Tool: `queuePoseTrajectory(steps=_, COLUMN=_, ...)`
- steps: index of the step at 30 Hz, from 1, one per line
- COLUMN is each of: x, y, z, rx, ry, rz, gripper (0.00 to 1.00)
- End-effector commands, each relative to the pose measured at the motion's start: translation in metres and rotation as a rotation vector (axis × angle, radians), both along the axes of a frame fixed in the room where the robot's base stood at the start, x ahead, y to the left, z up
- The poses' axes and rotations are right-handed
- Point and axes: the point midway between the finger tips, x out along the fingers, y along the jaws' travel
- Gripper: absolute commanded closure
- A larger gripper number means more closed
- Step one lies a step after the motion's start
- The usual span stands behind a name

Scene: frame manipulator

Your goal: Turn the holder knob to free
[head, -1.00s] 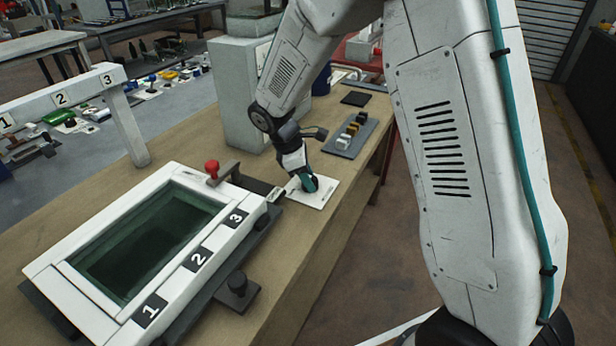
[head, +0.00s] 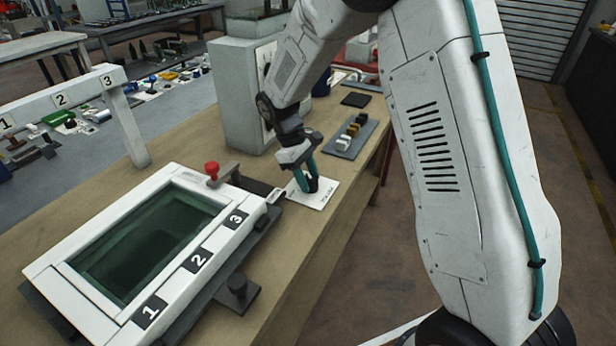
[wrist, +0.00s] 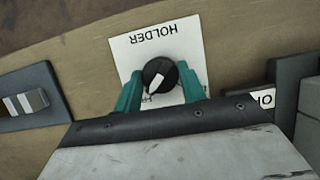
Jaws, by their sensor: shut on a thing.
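The holder knob (wrist: 159,72) is a round black dial with a white pointer mark. It sits on a white plate (wrist: 126,52) labelled HOLDER, which reads upside down in the wrist view. In the wrist view the pointer slants down and slightly left; the lettering near its lower end is partly covered. My gripper (wrist: 161,88) has teal fingers on the left and right sides of the knob and is shut on it. In the head view my gripper (head: 311,184) reaches down to the plate (head: 322,196), and the knob is mostly hidden by the fingers.
Left of the plate stands a white frame (head: 60,270) with a dark green window and labels 1, 2, 3. A red-topped lever (head: 212,168) is at its far corner. A grey tray with small blocks (head: 349,137) lies behind my gripper. A grey box (head: 240,110) stands nearby.

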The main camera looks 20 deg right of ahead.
Motion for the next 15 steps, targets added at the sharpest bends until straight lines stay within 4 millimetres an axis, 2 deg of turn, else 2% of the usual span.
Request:
queuePoseTrajectory(steps=11, x=0.001, y=0.0, z=0.0005, rx=-0.001, ry=-0.003, rz=-0.004, gripper=0.83)
queuePoseTrajectory(steps=12, x=0.001, y=-0.0001, z=0.0006, rx=-0.001, ry=-0.003, rz=-0.004, gripper=0.49)
queuePoseTrajectory(steps=13, x=0.0009, y=0.0, z=0.0005, rx=-0.001, ry=-0.003, rz=-0.003, gripper=0.4)
queuePoseTrajectory(steps=15, x=0.0007, y=0.0, z=0.0004, rx=0.0, ry=-0.003, rz=-0.004, gripper=0.38)
